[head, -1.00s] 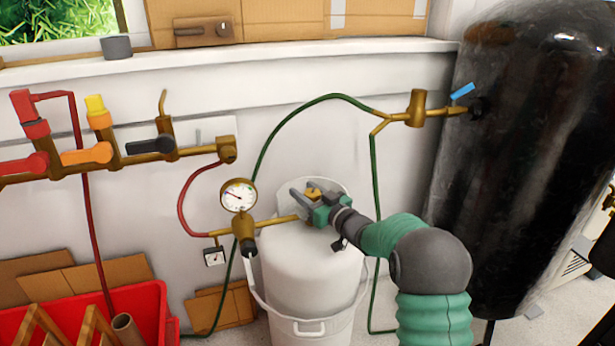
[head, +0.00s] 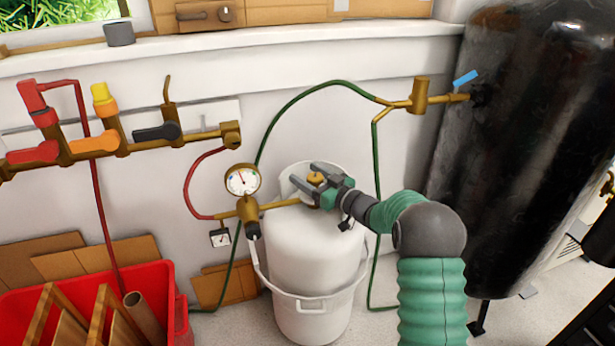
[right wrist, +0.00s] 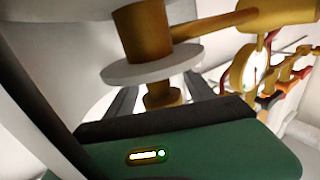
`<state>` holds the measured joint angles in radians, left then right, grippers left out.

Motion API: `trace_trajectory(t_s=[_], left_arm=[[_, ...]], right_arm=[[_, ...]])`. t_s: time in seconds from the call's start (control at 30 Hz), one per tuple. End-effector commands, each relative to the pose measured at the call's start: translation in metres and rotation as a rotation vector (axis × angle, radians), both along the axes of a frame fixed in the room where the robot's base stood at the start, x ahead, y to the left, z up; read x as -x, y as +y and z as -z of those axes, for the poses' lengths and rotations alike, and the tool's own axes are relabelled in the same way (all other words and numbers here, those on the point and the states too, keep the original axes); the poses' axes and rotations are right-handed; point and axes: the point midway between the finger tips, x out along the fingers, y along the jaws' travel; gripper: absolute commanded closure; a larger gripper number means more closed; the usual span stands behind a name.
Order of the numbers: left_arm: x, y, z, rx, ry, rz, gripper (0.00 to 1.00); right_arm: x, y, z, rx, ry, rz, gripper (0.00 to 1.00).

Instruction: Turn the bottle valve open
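The bottle (head: 312,245) is a white tank standing upright in a white bucket (head: 312,322). Its brass valve knob (head: 315,178) is on top; brass valve parts fill the middle of the right wrist view (right wrist: 163,92), with a pale round disc above the lower piece. My right gripper (head: 312,179) has its two grey fingers apart, one on each side of the brass knob. In the wrist view a dark finger shows on each side of the brass piece, with a gap at least on the left. My left gripper is not in view.
A brass pipe (head: 280,204) runs from the valve to a round gauge (head: 242,180). A green hose (head: 300,99) arches to a brass fitting (head: 419,95) on the black tank (head: 520,150). A red crate (head: 172,310) stands at lower left, below several coloured pipe valves.

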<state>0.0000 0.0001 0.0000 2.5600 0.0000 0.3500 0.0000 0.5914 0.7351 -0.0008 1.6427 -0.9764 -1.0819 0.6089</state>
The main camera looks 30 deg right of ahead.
Motion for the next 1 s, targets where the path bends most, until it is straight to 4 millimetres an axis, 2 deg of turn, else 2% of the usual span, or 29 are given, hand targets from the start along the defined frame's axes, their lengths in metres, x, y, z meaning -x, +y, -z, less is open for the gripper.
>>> trace_trajectory(t_s=[0.27, 0.37, 0.47, 0.8, 1.0], left_arm=[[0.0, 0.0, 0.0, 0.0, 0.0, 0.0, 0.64], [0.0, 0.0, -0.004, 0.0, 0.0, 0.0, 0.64], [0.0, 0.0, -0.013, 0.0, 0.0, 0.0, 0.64], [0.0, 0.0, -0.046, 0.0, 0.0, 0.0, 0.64], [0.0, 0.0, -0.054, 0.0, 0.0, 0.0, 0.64]], right_arm=[[0.0, 0.001, 0.001, -0.001, 0.002, -0.001, 0.35], [0.007, -0.001, 0.0, -0.001, 0.003, 0.0, 0.35], [0.024, -0.006, -0.003, -0.002, 0.005, 0.002, 0.35], [0.119, -0.029, -0.002, -0.003, 0.005, 0.003, 0.35], [0.156, -0.037, 0.001, -0.002, 0.004, 0.001, 0.35]])
